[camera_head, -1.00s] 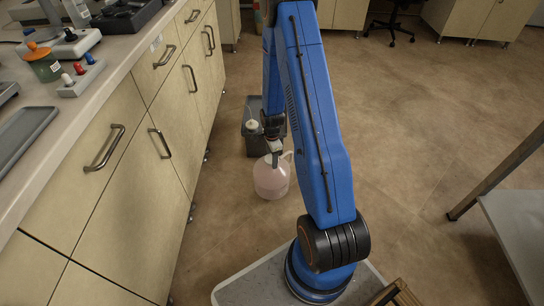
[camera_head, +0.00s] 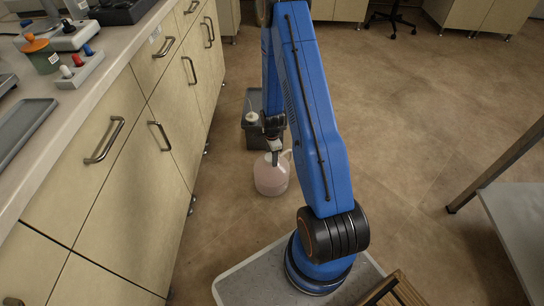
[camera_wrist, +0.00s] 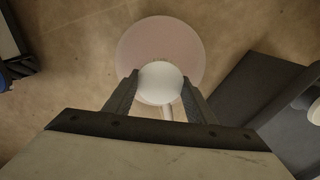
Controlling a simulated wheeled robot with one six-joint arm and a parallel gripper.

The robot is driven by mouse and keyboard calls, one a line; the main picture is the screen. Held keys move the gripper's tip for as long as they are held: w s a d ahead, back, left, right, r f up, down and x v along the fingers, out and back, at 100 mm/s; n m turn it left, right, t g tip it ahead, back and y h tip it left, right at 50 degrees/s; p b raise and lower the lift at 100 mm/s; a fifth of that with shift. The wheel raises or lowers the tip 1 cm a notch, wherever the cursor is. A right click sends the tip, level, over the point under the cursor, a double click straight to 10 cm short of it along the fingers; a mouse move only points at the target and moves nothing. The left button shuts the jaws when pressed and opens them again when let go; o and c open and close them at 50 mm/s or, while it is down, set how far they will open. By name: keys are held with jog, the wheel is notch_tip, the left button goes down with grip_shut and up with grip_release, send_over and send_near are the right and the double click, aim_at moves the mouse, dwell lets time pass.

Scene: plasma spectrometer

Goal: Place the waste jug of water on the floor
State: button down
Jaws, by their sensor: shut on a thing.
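In the wrist view, the fingers of my gripper (camera_wrist: 160,90) stand on either side of the round white cap, and the jug's pink body (camera_wrist: 150,40) shows beyond. The handle is mostly hidden there.
A dark grey bin (camera_head: 254,137) with a white-capped bottle (camera_head: 252,117) stands just behind the jug. Cabinets (camera_head: 140,170) with a cluttered worktop run along the left. A metal-framed table (camera_head: 515,215) stands at right.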

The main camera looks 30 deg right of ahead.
jog(key=c, duration=0.8)
grip_release()
jog(key=shift+o, duration=0.2)
jog(key=shift+r, duration=0.1)
jog(key=s+a+r+n+t, duration=0.1)
jog(key=a+r+n, duration=0.15)
jog(key=r, duration=1.15)
jog(key=s+a+r+n, duration=0.1)
jog(key=a+r+n, duration=0.15)
jog(key=r, duration=1.15)
jog(key=s+a+r+n+t, duration=0.1)
jog(key=s+a+r+n, duration=0.1)
jog(key=s+r+n, duration=0.3)
jog(key=s+a+r, duration=0.2)
jog(key=a+r, duration=0.1)
jog(key=r, duration=0.5)
jog(key=s+a+r+n+t, duration=0.1)
jog(key=s+a+r+n, duration=0.1)
jog(key=s, duration=0.5)
jog(key=s+a+r+n+t, duration=0.1)
jog(key=s+a+r+n, duration=0.1)
jog(key=s+r+n, duration=0.3)
jog(key=s+a+r+n, duration=0.2)
jog(key=s+r, duration=0.3)
jog(key=s, duration=0.4)
jog(key=shift+n+t, duration=0.4)
jog(key=shift+n, duration=0.3)
jog(key=shift+s, duration=0.1)
